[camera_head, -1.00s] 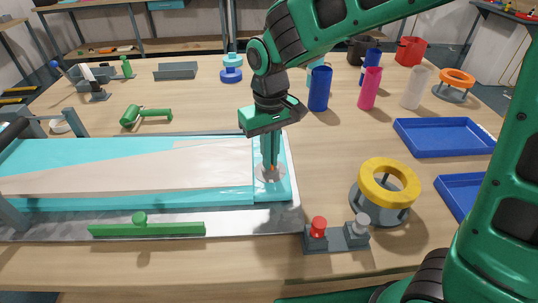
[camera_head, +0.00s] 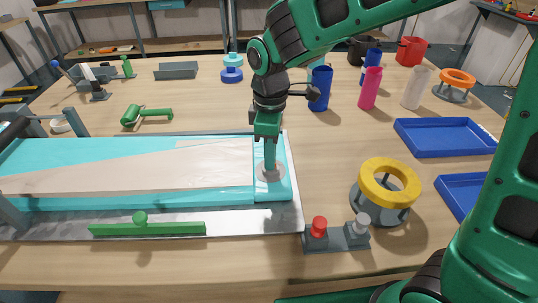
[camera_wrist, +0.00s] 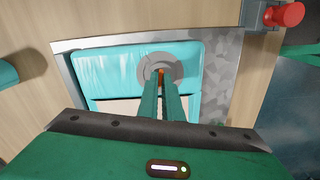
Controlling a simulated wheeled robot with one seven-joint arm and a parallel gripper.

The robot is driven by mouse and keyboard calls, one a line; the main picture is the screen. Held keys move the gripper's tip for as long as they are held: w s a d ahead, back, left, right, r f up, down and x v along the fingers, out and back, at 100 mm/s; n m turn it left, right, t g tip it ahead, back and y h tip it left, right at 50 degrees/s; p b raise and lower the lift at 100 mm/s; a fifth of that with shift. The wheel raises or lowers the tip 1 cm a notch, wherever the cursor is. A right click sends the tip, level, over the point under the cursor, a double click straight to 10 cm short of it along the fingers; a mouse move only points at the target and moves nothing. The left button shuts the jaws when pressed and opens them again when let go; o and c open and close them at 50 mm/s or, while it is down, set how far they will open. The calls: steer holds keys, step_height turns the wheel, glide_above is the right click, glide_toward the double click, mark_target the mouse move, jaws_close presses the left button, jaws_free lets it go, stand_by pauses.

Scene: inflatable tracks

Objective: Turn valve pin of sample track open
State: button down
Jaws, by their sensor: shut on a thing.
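The sample track (camera_head: 190,165), a turquoise and beige strip, lies on a grey metal plate on the table. A round grey valve (camera_head: 270,173) sits at its right end; it also shows in the wrist view (camera_wrist: 147,67). A small orange valve pin (camera_wrist: 161,72) stands in the valve's middle. My gripper (camera_head: 269,170) points straight down over the valve, and its fingertips (camera_wrist: 163,78) are shut on the pin. In the head view the fingers hide the pin.
A grey holder with a red-topped and a grey-topped peg (camera_head: 337,238) stands right of the plate's front corner. A yellow ring on a grey stand (camera_head: 389,185) is further right. A green bar (camera_head: 147,229) lies along the front. Blue trays (camera_head: 445,137) lie at the right.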

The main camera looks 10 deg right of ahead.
steer(key=shift+w+d+n, duration=0.15)
steer(key=shift+d+n, duration=0.05)
steer(key=shift+n, duration=0.9)
steer(key=shift+r, duration=0.1)
steer(key=c, duration=1.9)
jaws_free()
steer(key=shift+c, duration=0.2)
steer(key=shift+a, duration=0.1)
step_height(320, 180, up, 11)
